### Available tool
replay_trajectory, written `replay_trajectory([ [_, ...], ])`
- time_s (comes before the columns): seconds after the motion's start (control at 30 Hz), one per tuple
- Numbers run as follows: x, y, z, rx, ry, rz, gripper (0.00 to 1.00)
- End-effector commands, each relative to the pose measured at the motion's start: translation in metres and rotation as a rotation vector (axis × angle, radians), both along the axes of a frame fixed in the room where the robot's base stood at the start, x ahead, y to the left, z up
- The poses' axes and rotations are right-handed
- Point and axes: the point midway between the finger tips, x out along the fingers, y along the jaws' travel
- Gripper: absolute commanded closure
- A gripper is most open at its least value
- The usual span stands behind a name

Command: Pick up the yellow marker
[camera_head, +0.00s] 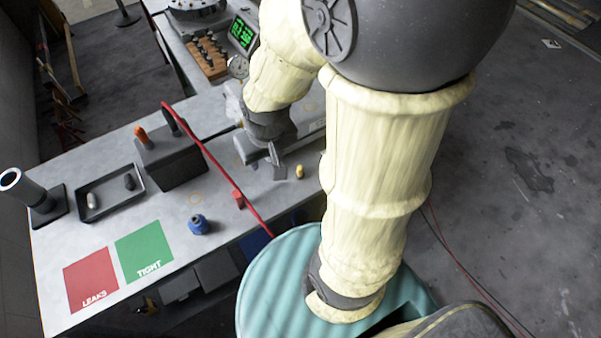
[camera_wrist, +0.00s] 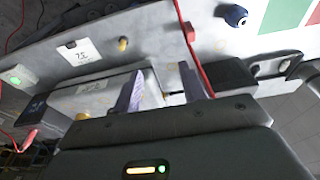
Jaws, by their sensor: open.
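The yellow marker (camera_head: 299,171) is a small, short yellow piece on the grey bench top, near the bench's front edge. It also shows in the wrist view (camera_wrist: 123,44), beyond my fingertips and clear of them. My gripper (camera_head: 274,157) is above the bench, just left of the marker in the head view. In the wrist view its two fingers (camera_wrist: 163,82) are spread with nothing held between them. My forearm hides part of the bench to the right of the marker.
A red hose (camera_head: 213,157) crosses the bench left of my gripper. A blue round piece (camera_head: 199,224), a dark block (camera_head: 172,165) and red (camera_head: 91,280) and green (camera_head: 144,252) mats lie further left. A white card (camera_wrist: 78,52) lies near the marker.

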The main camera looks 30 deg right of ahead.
Motion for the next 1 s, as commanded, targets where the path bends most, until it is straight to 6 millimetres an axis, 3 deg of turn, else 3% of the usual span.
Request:
replay_trajectory([
  [0.27, -0.011, -0.007, -0.063, -0.153, 0.277, 0.272, 0.58],
  [0.5, -0.012, -0.037, -0.127, -0.420, 0.620, 0.638, 0.58],
  [0.67, 0.004, -0.058, -0.161, -0.635, 0.816, 0.877, 0.58],
  [0.8, 0.029, -0.070, -0.190, -0.842, 0.954, 1.077, 0.58],
  [1.0, 0.061, -0.072, -0.216, -1.061, 1.047, 1.264, 0.58],
])
